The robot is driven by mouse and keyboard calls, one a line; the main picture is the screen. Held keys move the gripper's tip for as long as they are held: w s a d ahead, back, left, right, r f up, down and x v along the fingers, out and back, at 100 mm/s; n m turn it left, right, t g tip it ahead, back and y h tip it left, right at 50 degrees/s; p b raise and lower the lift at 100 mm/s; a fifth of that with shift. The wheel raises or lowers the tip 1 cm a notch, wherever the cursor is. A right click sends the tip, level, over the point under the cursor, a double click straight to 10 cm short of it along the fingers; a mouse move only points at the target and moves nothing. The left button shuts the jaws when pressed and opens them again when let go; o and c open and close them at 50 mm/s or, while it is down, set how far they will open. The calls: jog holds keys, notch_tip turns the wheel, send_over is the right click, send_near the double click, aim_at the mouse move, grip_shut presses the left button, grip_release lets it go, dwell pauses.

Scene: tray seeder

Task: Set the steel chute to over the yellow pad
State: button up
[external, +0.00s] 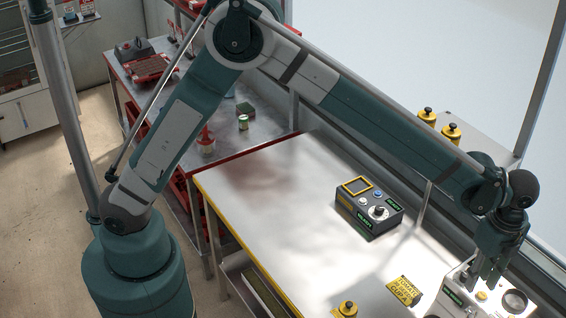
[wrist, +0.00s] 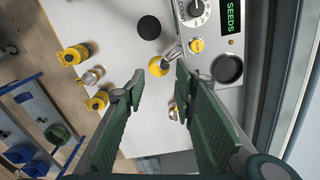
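The steel chute (wrist: 172,52) is a short shiny spout at the edge of the white seeder (wrist: 212,18), pointing down and left in the wrist view. A round yellow pad (wrist: 158,66) lies by its tip; the tip appears to reach the pad's upper right edge, but I cannot tell if it is centred. A black round pad (wrist: 149,27) lies above and left. My gripper (wrist: 160,73) is open and empty, its green-padded fingers on either side of the yellow pad in this view. In the external view, my gripper (external: 487,278) points down over the seeder (external: 465,300), hiding the chute.
The seeder also has a dial (wrist: 197,10), a yellow button (wrist: 197,45) and a dark round cup (wrist: 228,68). Several yellow-topped parts (wrist: 74,55) stand left. A dark control box (external: 369,208) and yellow sign (external: 405,291) are on the bench. The bench's left part is clear.

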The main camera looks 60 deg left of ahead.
jog(key=a+r, duration=0.2)
jog(key=r, duration=0.6)
jog(key=a+r+n, duration=0.1)
jog(key=a+r, duration=0.1)
jog(key=r, duration=0.6)
jog(key=shift+w+a+r+b, duration=0.25)
jog(key=shift+w+a+b, duration=0.05)
jog(key=shift+b, duration=0.05)
jog(key=shift+m, duration=0.6)
jog(key=d+f, duration=0.2)
jog(key=f, duration=0.5)
jog(key=d+f+p, duration=0.1)
jog(key=d+f, duration=0.1)
jog(key=f, duration=0.5)
jog(key=d+f, duration=0.3)
jog(key=f, duration=0.5)
jog(key=shift+p, duration=0.3)
